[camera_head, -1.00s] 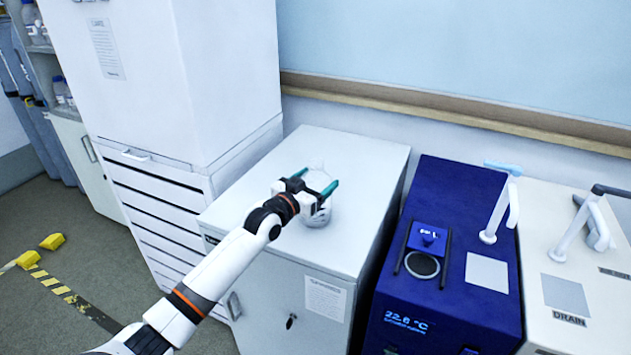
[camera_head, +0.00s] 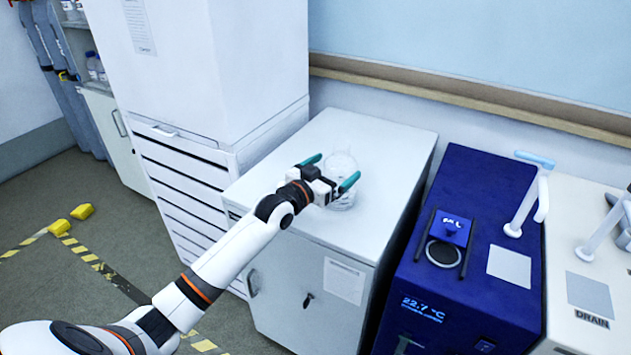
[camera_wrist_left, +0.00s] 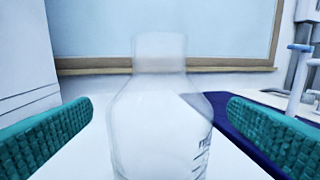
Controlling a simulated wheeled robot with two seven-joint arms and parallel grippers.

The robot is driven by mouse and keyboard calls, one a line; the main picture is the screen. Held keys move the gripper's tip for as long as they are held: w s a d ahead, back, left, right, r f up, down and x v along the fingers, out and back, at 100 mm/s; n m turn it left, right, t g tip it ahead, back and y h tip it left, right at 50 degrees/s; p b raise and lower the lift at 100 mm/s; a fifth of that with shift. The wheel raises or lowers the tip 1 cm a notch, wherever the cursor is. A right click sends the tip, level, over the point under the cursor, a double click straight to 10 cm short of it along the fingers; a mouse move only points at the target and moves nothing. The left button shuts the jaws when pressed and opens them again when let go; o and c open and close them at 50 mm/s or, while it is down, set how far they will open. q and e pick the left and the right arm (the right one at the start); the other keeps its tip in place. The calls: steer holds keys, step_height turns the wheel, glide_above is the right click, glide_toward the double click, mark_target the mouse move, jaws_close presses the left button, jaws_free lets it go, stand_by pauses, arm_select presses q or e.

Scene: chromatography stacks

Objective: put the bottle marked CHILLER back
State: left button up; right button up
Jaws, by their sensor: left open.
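A clear glass bottle (camera_head: 343,176) stands upright on top of the grey-white cabinet (camera_head: 385,148). It also shows in the left wrist view (camera_wrist_left: 160,115), with dark print at its lower right edge; I cannot read a CHILLER mark on it. My left gripper (camera_head: 336,174) is open, its teal fingers on either side of the bottle. In the left wrist view (camera_wrist_left: 160,125) gaps show between both fingers and the glass. A blue chiller unit (camera_head: 460,205) with a 22.7 °C display stands to the right of the cabinet. My right gripper is not in view.
A tall white cabinet with drawers (camera_head: 185,165) stands to the left. A white unit marked DRAIN (camera_head: 570,265) stands at the far right, with pale tap-like fittings nearby. The wall with a wooden rail (camera_head: 450,92) closes off the back.

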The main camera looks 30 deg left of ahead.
arm_select(q)
steer(key=s+a, duration=0.1)
steer(key=s, duration=0.7)
steer(key=shift+s+a+b, duration=0.3)
steer(key=shift+a, duration=0.05)
